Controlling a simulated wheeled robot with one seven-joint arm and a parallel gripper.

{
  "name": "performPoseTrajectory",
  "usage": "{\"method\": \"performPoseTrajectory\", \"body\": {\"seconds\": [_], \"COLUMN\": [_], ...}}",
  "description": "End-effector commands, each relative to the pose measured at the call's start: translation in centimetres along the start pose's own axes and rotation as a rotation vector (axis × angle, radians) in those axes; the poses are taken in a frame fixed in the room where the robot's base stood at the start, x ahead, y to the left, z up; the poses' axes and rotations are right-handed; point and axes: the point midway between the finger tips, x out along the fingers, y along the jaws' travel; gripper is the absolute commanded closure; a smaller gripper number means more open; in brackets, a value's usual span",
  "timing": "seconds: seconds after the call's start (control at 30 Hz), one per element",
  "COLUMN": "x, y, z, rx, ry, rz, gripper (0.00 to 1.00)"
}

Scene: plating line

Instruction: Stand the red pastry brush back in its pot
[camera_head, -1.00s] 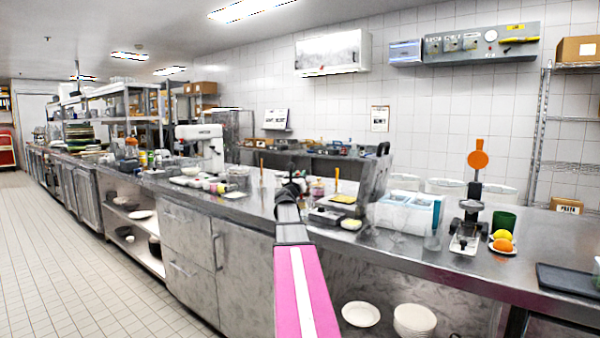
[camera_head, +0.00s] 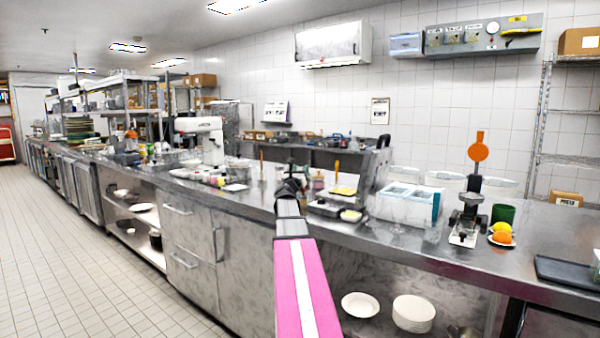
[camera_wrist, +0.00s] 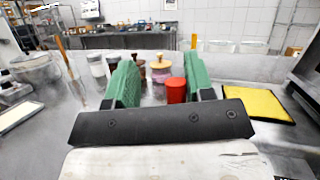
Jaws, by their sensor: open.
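My gripper (camera_wrist: 160,82) is open, its two green fingers apart with nothing held between them. In the head view my gripper (camera_head: 290,186) is a small dark shape over the counter's front part. Beyond the fingers in the wrist view stands a small red cup-like thing (camera_wrist: 176,91), close to the right finger; I cannot tell whether it is the brush's pot. An upright orange stick (camera_wrist: 62,52) shows at left, and another orange stick (camera_wrist: 193,42) rises behind the right finger. I cannot clearly make out the red pastry brush in either view.
Small jars (camera_wrist: 161,70) stand beyond the fingers. A yellow-topped tray (camera_wrist: 252,104) lies at right, a clear tub (camera_wrist: 33,72) at left. In the head view, a white-and-blue box (camera_head: 405,203) and an orange-topped press (camera_head: 470,200) stand to the right.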

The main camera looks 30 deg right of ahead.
Motion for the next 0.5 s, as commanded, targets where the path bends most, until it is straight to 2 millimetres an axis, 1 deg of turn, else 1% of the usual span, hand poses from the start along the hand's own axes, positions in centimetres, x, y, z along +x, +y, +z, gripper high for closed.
{"method": "performPoseTrajectory", "body": {"seconds": [0.17,0.27,0.5], "x": [-1.2,-2.6,-7.1], "y": [-0.1,-0.1,-0.2], "z": [0.0,0.0,0.1], "rx": [0.000,0.000,0.000], "ry": [0.000,0.001,0.001], "rz": [0.000,0.001,0.002], "gripper": [0.52,0.52,0.52]}}
